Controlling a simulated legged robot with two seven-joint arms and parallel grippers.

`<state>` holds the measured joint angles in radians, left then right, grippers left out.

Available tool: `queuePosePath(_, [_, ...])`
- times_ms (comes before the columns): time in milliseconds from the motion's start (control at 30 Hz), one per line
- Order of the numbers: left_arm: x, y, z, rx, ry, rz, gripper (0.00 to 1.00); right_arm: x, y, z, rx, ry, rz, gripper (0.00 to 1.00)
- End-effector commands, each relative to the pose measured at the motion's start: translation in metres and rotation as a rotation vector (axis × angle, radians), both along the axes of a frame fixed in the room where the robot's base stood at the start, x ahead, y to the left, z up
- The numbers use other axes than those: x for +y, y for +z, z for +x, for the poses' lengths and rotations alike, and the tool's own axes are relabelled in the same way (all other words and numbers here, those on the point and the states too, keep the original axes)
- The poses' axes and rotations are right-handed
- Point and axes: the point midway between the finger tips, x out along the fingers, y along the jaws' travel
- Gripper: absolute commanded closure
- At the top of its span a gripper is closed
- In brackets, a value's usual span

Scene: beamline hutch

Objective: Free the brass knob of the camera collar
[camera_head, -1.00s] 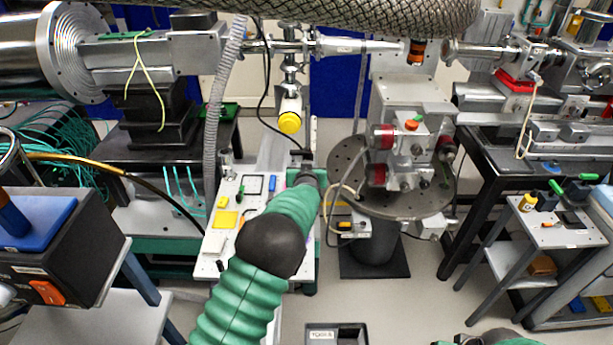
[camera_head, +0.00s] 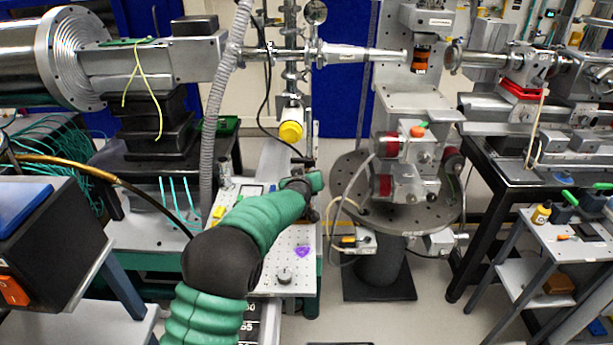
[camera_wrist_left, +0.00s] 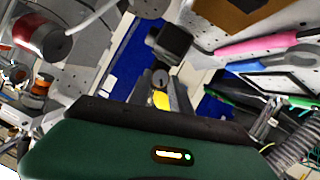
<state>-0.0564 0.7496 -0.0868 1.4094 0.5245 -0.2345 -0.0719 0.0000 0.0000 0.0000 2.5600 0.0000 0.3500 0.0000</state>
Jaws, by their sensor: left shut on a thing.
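The camera (camera_head: 290,131) with a yellow cap hangs on the upright post behind the white bench. A brass knob on its collar is too small to make out. My left gripper (camera_head: 304,180) is below and in front of the camera, over the far right part of the bench. In the left wrist view its fingers (camera_wrist_left: 168,92) are close together on a small dark grey piece that I cannot identify, with a round end and some yellow behind. The arm hides part of the bench. My right gripper is not in view.
A round perforated table (camera_head: 350,190) carrying a grey stage stands to the right of my gripper. A grey corrugated hose (camera_head: 213,110) and a black cable hang near the post. The perforated bench (camera_head: 262,285) bears a grey knob (camera_head: 284,275) and a purple piece (camera_head: 303,253).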

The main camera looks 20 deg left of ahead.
Motion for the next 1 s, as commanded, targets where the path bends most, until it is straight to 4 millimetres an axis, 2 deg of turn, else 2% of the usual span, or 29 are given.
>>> queuePosePath(67, [-0.002,-0.007,-0.001,0.013,-0.004,-0.002,1.00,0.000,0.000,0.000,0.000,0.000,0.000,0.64])
queuePosePath(100, [-0.002,-0.007,-0.001,0.012,-0.003,-0.002,0.71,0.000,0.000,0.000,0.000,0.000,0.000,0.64])
queuePosePath(233, [-0.002,-0.005,-0.001,0.009,-0.002,-0.001,0.54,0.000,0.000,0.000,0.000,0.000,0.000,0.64])
queuePosePath(533, [-0.001,0.000,-0.002,0.003,-0.001,0.000,0.54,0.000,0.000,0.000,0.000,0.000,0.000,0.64])
queuePosePath(667, [-0.002,0.005,-0.014,0.001,-0.001,0.001,0.54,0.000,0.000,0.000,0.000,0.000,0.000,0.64])
queuePosePath(767, [-0.006,0.014,-0.035,0.000,-0.002,-0.001,0.54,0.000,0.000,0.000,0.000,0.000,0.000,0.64])
queuePosePath(1000, [-0.017,0.041,-0.101,0.001,-0.003,0.000,0.54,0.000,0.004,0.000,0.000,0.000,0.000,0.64])
